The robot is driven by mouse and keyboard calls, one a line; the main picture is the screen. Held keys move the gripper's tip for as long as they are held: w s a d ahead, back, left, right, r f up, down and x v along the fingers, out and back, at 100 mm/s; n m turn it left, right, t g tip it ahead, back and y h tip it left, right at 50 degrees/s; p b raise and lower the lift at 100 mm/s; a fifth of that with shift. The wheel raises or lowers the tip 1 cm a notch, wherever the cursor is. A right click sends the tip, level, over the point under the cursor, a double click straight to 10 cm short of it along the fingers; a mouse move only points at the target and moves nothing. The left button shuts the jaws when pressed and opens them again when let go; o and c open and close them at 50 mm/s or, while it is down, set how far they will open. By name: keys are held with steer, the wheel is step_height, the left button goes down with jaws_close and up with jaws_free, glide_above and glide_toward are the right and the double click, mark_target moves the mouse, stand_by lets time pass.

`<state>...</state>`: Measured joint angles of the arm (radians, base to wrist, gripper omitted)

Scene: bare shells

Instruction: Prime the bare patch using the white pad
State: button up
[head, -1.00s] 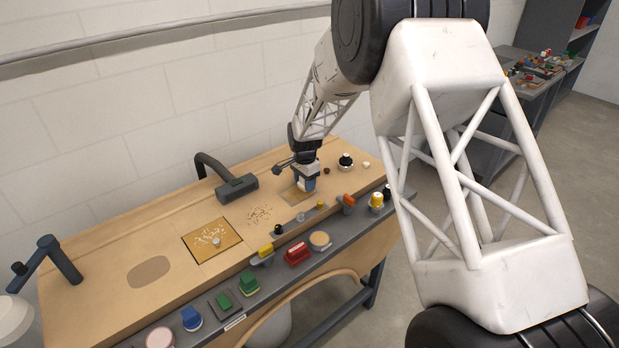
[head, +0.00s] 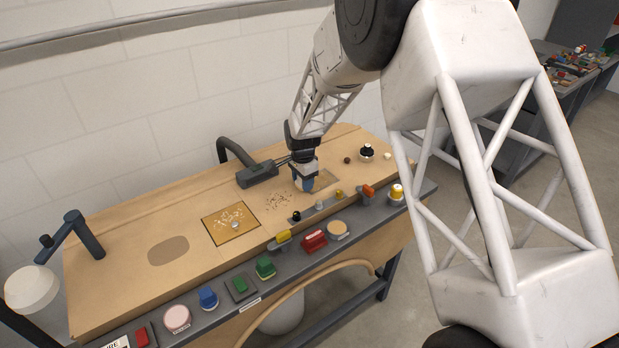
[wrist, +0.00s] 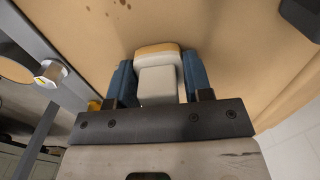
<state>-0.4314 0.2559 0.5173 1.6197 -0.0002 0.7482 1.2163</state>
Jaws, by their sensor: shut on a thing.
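My gripper (head: 308,188) is low over the wooden bench, its blue fingers shut on a pale block, which I take for the white pad. In the wrist view the white pad (wrist: 158,82) sits between the fingers (wrist: 154,88), with a tan-orange strip along its far edge. Whether it touches the bench I cannot tell. In the head view a faint rectangular patch (head: 328,179) shows just right of my gripper, partly hidden by it. A brown oval patch (head: 168,250) lies at the bench's left. Which of these is the bare patch is not certain.
Dark crumbs (head: 278,200) lie left of my gripper. A littered square board (head: 218,232) is further left. A dark hooded pipe (head: 257,174) stands behind. Colored blocks, including a red one (head: 314,240), line the front shelf. A black-knobbed piece (head: 367,152) stands at the back right.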

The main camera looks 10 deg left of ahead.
mark_target(333, 175)
steer(key=shift+w+d, duration=0.9)
steer(key=shift+d, duration=0.05)
steer(key=shift+w+d+r, duration=0.1)
steer(key=shift+w+d, duration=2.8)
steer(key=shift+s+d, duration=0.15)
steer(key=shift+d, duration=0.4)
steer(key=shift+s+a, duration=0.15)
steer(key=shift+s, duration=0.05)
steer(key=shift+s+a+f, duration=0.2)
steer(key=shift+s+a, duration=2.2)
steer(key=shift+s+a+r, duration=0.15)
steer(key=shift+s+a, duration=1.2)
steer(key=shift+w+d, duration=2.75)
steer(key=shift+d, duration=0.05)
steer(key=shift+w+d, duration=1.2)
steer(key=shift+w, duration=0.05)
step_height(333, 175, up, 8)
